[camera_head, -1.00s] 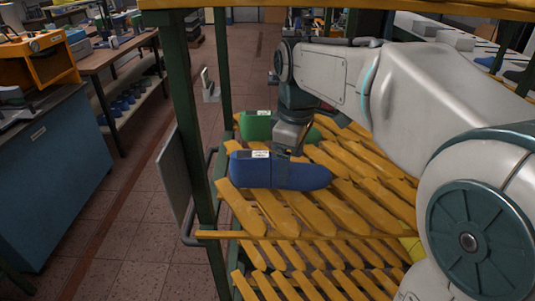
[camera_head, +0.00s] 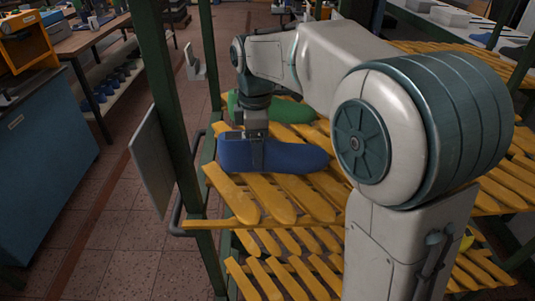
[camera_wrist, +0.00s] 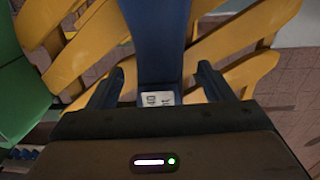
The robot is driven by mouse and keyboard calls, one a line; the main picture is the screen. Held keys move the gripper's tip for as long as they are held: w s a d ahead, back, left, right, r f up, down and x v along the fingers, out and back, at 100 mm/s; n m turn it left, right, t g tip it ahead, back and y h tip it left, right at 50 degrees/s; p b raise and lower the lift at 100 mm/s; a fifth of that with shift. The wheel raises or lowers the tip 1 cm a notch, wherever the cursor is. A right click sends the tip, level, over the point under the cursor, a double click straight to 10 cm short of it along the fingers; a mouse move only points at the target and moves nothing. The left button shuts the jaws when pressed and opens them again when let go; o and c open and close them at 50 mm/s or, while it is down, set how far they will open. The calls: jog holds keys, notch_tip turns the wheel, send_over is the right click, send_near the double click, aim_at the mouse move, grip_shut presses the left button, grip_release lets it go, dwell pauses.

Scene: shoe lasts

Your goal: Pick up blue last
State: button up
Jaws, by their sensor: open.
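The blue last (camera_head: 290,157) lies on the yellow slatted shelf of the rack in the head view. My gripper (camera_head: 257,155) is right above its left end, with a finger down along its near side. In the wrist view the blue last (camera_wrist: 160,55) runs up the middle, and a white label (camera_wrist: 158,99) shows on its near end. My open gripper (camera_wrist: 160,90) has one finger on each side of the last. Small gaps show between the fingers and the last, so the jaws are around it without being closed on it.
A green last (camera_head: 285,110) lies just behind the blue one; it also shows at the left of the wrist view (camera_wrist: 18,95). Green rack posts (camera_head: 160,70) stand at the left. Yellow slats (camera_head: 262,195) surround the last. A blue cabinet (camera_head: 45,165) stands across the aisle.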

jog(key=shift+f, duration=0.25)
jog(key=c, duration=1.4)
jog(key=shift+c, duration=0.4)
jog(key=shift+r, duration=0.2)
